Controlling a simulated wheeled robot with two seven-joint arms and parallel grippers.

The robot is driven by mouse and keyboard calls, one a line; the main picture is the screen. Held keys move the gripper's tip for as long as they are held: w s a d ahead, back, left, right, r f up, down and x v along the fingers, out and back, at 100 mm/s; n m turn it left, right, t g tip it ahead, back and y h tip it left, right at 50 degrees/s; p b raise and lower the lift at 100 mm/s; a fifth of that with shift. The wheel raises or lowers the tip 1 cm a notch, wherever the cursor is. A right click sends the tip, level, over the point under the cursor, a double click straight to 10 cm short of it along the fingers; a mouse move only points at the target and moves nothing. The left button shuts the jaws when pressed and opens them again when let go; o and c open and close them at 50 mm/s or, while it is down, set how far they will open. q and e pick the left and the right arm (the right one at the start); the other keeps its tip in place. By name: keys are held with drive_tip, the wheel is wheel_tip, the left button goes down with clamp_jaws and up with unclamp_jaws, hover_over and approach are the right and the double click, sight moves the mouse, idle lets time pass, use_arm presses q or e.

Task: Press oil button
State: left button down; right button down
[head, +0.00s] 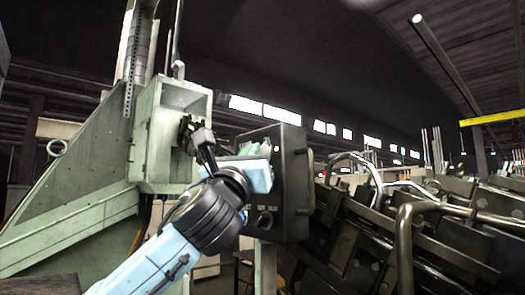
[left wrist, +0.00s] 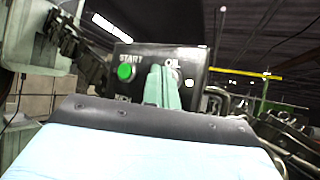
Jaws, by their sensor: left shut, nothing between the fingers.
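A black control panel (head: 292,205) stands at the middle of the head view. In the left wrist view the panel (left wrist: 205,97) carries a green button (left wrist: 125,72) under the word START. My left gripper (head: 262,148) is in front of the panel's upper part in the head view. In the left wrist view its pale green fingers (left wrist: 161,87) are shut and empty, over the area below OIL. They hide the oil button, and I cannot tell whether they touch it. My right gripper is not in view.
A pale green machine frame with an open box (head: 165,150) stands left of the panel. A dark jointed fixture (left wrist: 75,42) is close to the panel's left. Bent metal pipes (head: 405,225) and dark machine blocks crowd the right side.

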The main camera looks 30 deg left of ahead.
use_arm(q)
drive_tip(key=shift+w+d, duration=0.15)
drive_tip(key=shift+w, duration=0.3)
idle(0.4)
drive_tip(key=shift+s, duration=0.1)
drive_tip(key=shift+s+a, duration=0.3)
drive_tip(key=shift+s, duration=0.4)
drive_tip(key=shift+s+a, duration=0.3)
drive_tip(key=shift+s, duration=0.45)
drive_tip(key=shift+s+a, duration=0.35)
drive_tip(key=shift+s, duration=0.45)
drive_tip(key=shift+s+a, duration=0.3)
drive_tip(key=shift+s, duration=0.45)
